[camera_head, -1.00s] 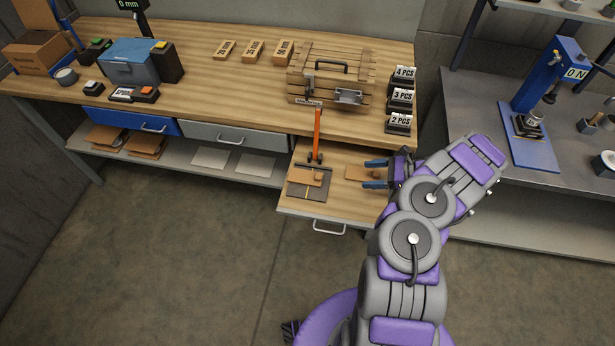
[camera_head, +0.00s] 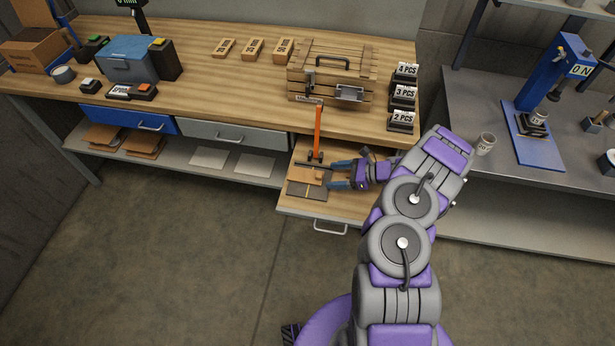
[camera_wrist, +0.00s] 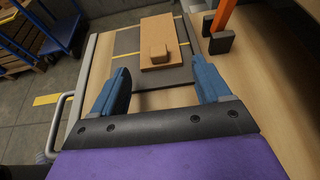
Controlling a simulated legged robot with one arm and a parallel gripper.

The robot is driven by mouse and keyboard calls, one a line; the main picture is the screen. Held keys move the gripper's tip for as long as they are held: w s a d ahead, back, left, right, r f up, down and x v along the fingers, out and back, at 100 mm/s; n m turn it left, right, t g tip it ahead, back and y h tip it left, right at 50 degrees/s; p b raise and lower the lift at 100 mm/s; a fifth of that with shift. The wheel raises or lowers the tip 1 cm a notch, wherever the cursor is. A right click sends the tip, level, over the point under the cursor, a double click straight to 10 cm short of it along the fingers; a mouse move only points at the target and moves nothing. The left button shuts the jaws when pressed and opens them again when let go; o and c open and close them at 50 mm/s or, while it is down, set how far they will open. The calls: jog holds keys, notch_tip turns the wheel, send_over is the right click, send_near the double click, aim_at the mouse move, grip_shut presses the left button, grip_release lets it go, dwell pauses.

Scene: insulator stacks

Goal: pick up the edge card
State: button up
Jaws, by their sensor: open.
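A flat brown card with a small raised block, which I take for the edge card (camera_head: 306,175), lies on a dark mat (camera_head: 304,194) in the open drawer. In the wrist view the card (camera_wrist: 174,29) lies ahead of my gripper, with its block (camera_wrist: 159,54) near the close end. My gripper (camera_head: 332,175) is low over the drawer, just right of the card in the head view. Its two blue fingers are open and apart, with nothing between them in the wrist view (camera_wrist: 159,68).
An orange upright bar (camera_head: 317,134) with a dark foot stands close behind the card. The wooden bench (camera_head: 215,85) and a wooden crate (camera_head: 331,75) are behind the drawer. The drawer's front handle (camera_head: 330,227) faces the open floor.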

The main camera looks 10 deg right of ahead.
aim_at(322, 176)
jog(key=b+x, duration=0.1)
jog(key=x, duration=0.3)
jog(key=shift+w+a+b, duration=0.1)
jog(key=shift+a+b, duration=0.2)
jog(key=shift+a, duration=0.05)
jog(key=shift+c, duration=0.2)
jog(key=c, duration=0.9)
jog(key=shift+o, duration=0.2)
notch_tip(322, 176, up, 10)
jog(key=p, duration=0.3)
jog(key=shift+s+d+f+b, duration=0.25)
jog(key=shift+f+b, duration=0.4)
jog(key=shift+f, duration=0.85)
jog(key=shift+s+d+f+b, duration=0.2)
jog(key=shift+f+b, duration=0.4)
jog(key=shift+f, duration=0.9)
jog(key=shift+s+d+f+b, duration=0.15)
jog(key=shift+d+f+b, duration=0.35)
jog(key=shift+f, duration=1)
jog(key=shift+a, duration=0.15)
jog(key=shift+f+b, duration=0.5)
jog(key=shift+f, duration=0.1)
